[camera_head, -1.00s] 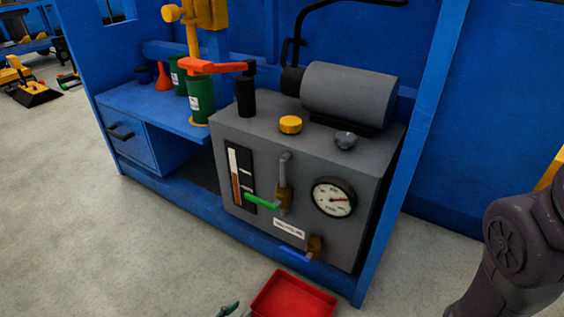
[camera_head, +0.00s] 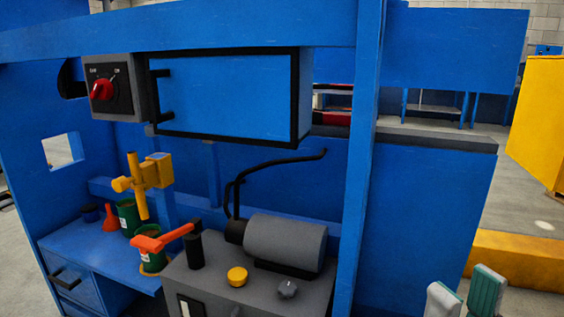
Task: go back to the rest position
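My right gripper (camera_head: 463,286) shows at the bottom right edge, its two pale fingers with green pads pointing up. The fingers stand apart with nothing between them, in front of the floor to the right of the blue workstation (camera_head: 362,150). The rest of my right arm is below the picture. My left gripper and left arm are not in view.
A grey machine (camera_head: 215,280) with a motor (camera_head: 285,243) and a red-orange lever (camera_head: 160,240) stands in the workstation. Green cans (camera_head: 128,216) sit on its left shelf. A blue cabinet (camera_head: 230,95) hangs above. A yellow block (camera_head: 525,258) lies at right.

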